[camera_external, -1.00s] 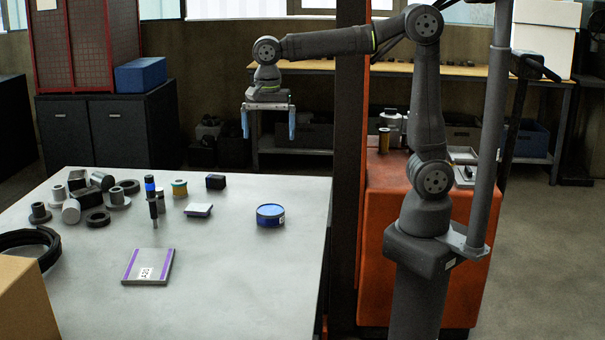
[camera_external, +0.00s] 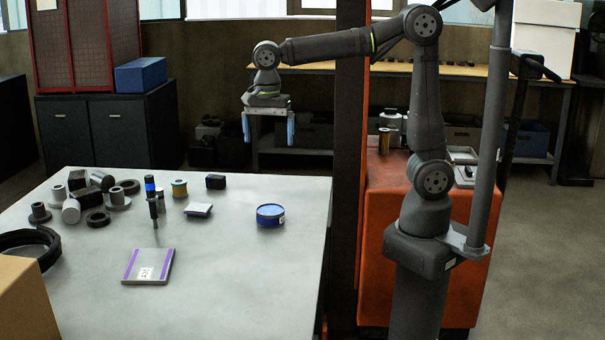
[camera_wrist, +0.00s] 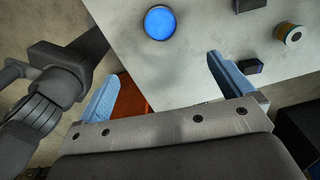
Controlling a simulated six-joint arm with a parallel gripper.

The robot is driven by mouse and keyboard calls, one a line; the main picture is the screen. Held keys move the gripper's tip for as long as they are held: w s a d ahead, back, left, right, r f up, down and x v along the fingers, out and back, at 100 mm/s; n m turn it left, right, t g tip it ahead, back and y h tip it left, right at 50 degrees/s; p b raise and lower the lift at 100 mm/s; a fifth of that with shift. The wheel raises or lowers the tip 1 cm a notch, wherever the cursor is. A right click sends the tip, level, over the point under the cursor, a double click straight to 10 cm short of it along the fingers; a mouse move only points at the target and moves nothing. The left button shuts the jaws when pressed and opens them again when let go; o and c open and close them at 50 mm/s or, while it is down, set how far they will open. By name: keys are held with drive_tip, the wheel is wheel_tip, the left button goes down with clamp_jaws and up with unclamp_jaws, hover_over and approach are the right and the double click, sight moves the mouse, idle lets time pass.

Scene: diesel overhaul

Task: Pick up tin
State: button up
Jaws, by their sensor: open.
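The tin is a short round blue can (camera_external: 270,215) standing upright on the grey table, near its right edge in the external view. In the wrist view the tin (camera_wrist: 160,22) shows its round blue top near the upper edge, beyond the fingertips and a little left of the midline between them. My gripper (camera_external: 268,142) has two blue fingers pointing down, spread apart with nothing between them. It hangs well above the table, apart from the tin. The fingers also show in the wrist view (camera_wrist: 162,75), wide open.
The grey table (camera_external: 240,290) holds a flat purple-edged box (camera_external: 148,266), a small pale box (camera_external: 198,209), a black box (camera_external: 216,181), a spool (camera_external: 179,188) and several metal parts at the left. A cardboard box (camera_external: 25,300) stands at the near left. The table around the tin is clear.

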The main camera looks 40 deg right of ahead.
wheel_tip(320, 180, down, 6)
drive_tip(key=m, duration=0.6)
hover_over(270, 211)
drive_tip(key=f, duration=1.1)
drive_tip(key=shift+s+a+f, duration=0.15)
drive_tip(key=shift+s+f, duration=0.15)
drive_tip(key=shift+f, duration=0.05)
drive_tip(key=shift+w+d+f, duration=0.15)
drive_tip(key=shift+w+f, duration=0.05)
drive_tip(key=shift+f, duration=1.15)
drive_tip(key=shift+w+d+f, duration=0.1)
drive_tip(key=shift+w+f, duration=0.1)
drive_tip(key=shift+f, duration=1.15)
drive_tip(key=shift+c, duration=0.5)
drive_tip(key=c, duration=1.2)
drive_tip(key=shift+r, duration=0.1)
drive_tip(key=shift+r, duration=0.1)
